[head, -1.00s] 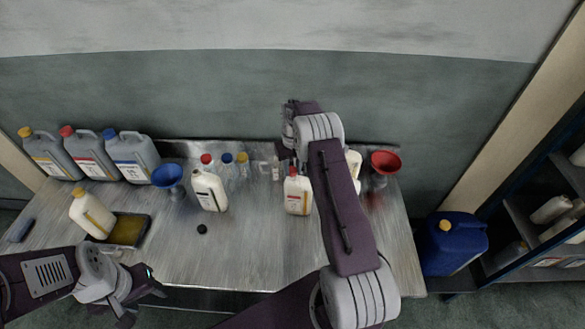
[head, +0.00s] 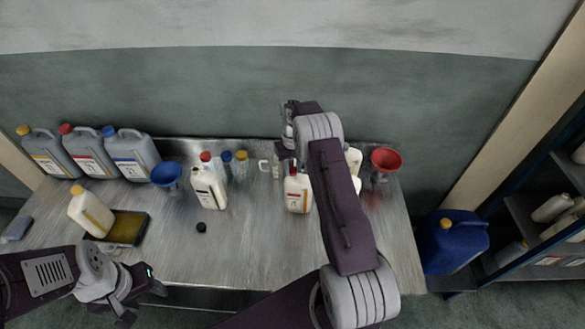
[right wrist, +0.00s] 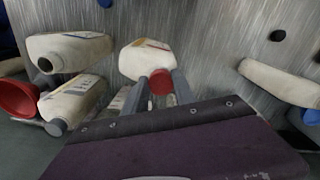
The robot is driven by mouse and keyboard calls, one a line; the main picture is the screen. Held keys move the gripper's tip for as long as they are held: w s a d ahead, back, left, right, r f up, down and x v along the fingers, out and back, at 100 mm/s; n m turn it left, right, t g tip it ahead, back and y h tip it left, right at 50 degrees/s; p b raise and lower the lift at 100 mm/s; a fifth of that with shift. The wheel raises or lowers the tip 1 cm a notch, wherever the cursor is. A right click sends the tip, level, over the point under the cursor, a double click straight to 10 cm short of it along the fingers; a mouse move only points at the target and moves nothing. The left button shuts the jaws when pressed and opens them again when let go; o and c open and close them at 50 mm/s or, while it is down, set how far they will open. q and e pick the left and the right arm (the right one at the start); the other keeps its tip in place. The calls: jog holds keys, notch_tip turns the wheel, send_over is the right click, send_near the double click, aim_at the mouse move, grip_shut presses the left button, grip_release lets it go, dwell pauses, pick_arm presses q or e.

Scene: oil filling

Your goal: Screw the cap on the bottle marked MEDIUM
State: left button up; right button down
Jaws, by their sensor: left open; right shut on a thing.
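A white bottle with a red cap stands near the middle of the table; I see the bottle (head: 298,196) in the head view and its body (right wrist: 147,61) in the right wrist view. My right gripper (right wrist: 160,84) is shut on the red cap (right wrist: 160,82), which sits at the bottle's mouth; I cannot tell how tightly it is seated. In the head view my right arm partly hides this grip. The label is too small to read. My left gripper (head: 145,302) is open and empty at the table's front left, apart from everything.
Another white bottle (head: 209,190) stands to the left, with a black cap (head: 201,228) lying in front. A blue funnel (head: 167,175), a red funnel (head: 385,160), an oil tray (head: 139,236) and several grey jugs (head: 135,160) stand around. The front middle of the table is clear.

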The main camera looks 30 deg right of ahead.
jog(key=shift+f, duration=0.3)
jog(key=c, duration=0.9)
grip_release()
jog(key=shift+c, duration=0.2)
jog(key=shift+r, duration=0.1)
jog(key=shift+r+b, duration=0.3)
jog(key=shift+b, duration=0.2)
notch_tip(320, 180, up, 8)
jog(key=b, duration=0.2)
jog(key=shift+r, duration=0.2)
